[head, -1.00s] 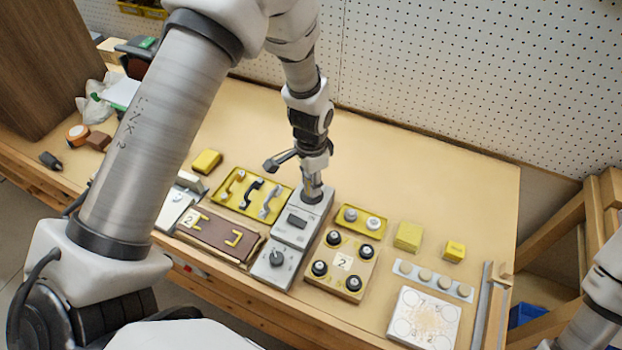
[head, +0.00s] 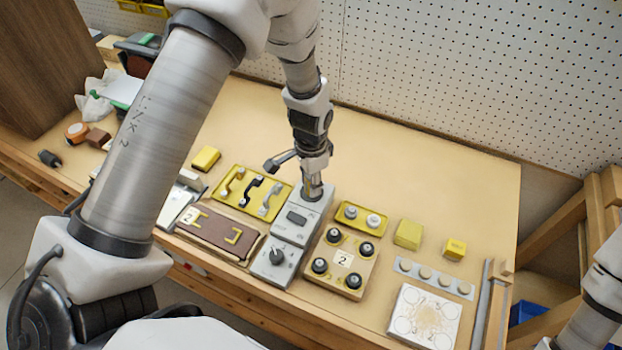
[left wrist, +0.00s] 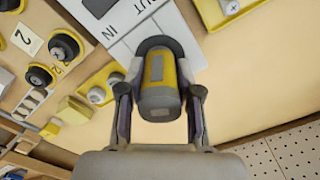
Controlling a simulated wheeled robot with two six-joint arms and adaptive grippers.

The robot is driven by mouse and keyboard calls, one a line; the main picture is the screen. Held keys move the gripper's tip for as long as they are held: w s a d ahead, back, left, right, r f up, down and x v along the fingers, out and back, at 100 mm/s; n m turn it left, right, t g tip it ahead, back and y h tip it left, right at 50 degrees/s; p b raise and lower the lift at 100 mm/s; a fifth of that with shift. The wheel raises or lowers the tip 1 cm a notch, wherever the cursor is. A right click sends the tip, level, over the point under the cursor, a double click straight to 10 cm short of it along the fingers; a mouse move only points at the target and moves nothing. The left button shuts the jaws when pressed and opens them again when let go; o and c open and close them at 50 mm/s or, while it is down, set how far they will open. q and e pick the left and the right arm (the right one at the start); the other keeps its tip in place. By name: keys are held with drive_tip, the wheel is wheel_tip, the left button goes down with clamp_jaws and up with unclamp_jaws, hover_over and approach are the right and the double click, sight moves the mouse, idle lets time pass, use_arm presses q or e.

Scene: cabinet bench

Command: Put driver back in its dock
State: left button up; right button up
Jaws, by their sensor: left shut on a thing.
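The driver (left wrist: 158,75), a stubby yellow and grey cylinder, is between the two fingers of my left gripper (left wrist: 160,95), which is shut on it. In the head view my left gripper (head: 312,188) points down at the back end of the grey box (head: 313,208). In the left wrist view a dark round dock (left wrist: 148,44) sits on this box, and the far end of the driver lines up with it. I cannot tell how deep the driver sits in it. In the head view the gripper mostly hides the driver and dock. My right gripper is out of view.
A yellow tray of handles (head: 235,200) lies left of the grey box, with a brown panel (head: 200,226) in front. A board with black knobs (head: 333,276) and a small knob tray (head: 345,216) stand close on the right. The bench behind is clear.

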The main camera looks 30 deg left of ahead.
use_arm(q)
drive_tip(key=shift+f, duration=0.4)
idle(0.8)
drive_tip(key=o, duration=1.4)
drive_tip(key=shift+r, duration=0.1)
wheel_tip(320, 180, up, 7)
drive_tip(key=p, duration=0.6)
